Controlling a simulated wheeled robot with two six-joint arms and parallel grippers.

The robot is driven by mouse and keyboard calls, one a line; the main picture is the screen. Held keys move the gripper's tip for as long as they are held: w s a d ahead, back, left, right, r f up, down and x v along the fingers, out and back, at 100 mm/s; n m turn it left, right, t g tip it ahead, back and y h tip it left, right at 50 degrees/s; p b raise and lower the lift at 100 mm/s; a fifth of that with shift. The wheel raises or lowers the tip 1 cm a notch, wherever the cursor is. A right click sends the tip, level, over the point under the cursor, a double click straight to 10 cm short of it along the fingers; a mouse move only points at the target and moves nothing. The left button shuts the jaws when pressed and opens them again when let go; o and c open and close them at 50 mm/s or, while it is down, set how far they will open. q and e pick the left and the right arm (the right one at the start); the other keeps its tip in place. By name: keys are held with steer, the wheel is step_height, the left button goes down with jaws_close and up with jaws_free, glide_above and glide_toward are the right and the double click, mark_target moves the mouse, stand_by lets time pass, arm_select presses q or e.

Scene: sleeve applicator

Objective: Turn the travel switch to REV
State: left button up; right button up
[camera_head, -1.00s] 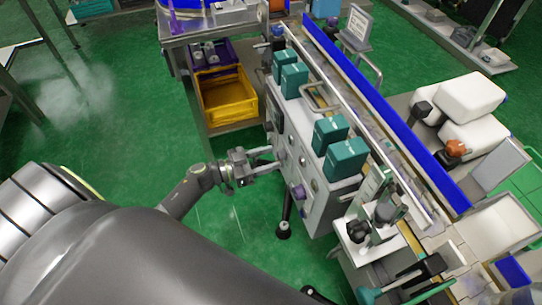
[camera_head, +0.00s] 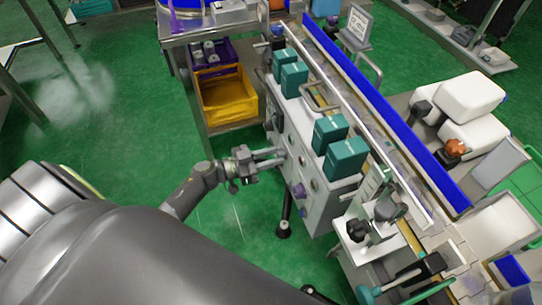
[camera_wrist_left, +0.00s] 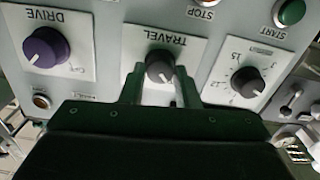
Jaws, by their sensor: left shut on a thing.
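The travel switch (camera_wrist_left: 159,70) is a dark round knob on a white plate marked TRAVEL, which appears upside down in the left wrist view. My left gripper (camera_wrist_left: 158,84) has a finger on each side of the knob and is shut on it. In the head view my left gripper (camera_head: 282,156) reaches the front face of the grey control cabinet (camera_head: 322,212). The knob is too small to make out there. The knob's pointer and the REV mark cannot be read clearly. My right gripper is not in view.
Beside the switch are a purple DRIVE knob (camera_wrist_left: 46,47), a numbered black dial (camera_wrist_left: 247,82), a red STOP button (camera_wrist_left: 207,2) and a green START button (camera_wrist_left: 289,12). Teal boxes (camera_head: 345,158) stand on the cabinet. A yellow crate (camera_head: 226,97) is behind.

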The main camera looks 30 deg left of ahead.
arm_select(q)
steer(key=shift+m, duration=0.3)
steer(key=shift+m+b, duration=1.75)
steer(key=shift+m, duration=6.95)
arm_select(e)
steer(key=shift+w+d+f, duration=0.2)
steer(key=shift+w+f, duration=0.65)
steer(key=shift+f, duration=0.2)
arm_select(q)
steer(key=o, duration=0.9)
steer(key=shift+c, duration=0.2)
steer(key=shift+o, duration=0.5)
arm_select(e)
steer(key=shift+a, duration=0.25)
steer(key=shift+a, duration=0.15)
